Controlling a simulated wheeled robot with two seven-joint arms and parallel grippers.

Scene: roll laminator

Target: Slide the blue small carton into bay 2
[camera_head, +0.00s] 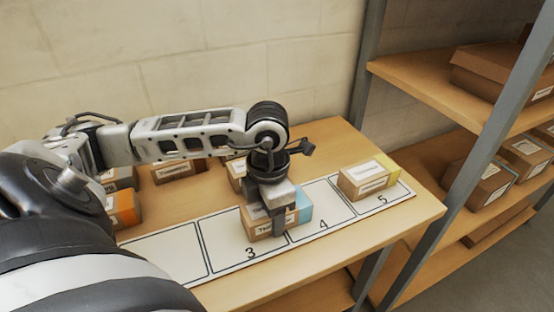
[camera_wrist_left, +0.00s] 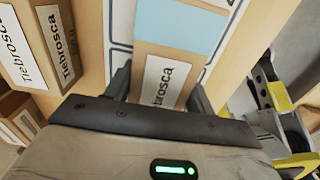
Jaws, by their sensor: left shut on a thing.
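The blue small carton (camera_head: 304,207) is brown with a light blue end and a white label. It lies on the numbered white strip (camera_head: 225,262), across the line between bays 3 and 4. My left gripper (camera_head: 272,222) points down over it and is shut on it. In the left wrist view the carton (camera_wrist_left: 180,28) sits between the two fingers of my left gripper (camera_wrist_left: 160,90). The bay left of bay 3 (camera_head: 170,254) looks empty in its visible part; its number is hidden behind my arm.
A yellow-ended carton (camera_head: 366,180) stands in bay 5. Behind the strip are several cartons, including an orange-ended one (camera_head: 124,208) at left and a brown one (camera_head: 178,171). A metal-framed shelf (camera_head: 425,82) with boxes stands at right. Bay 3 is mostly clear.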

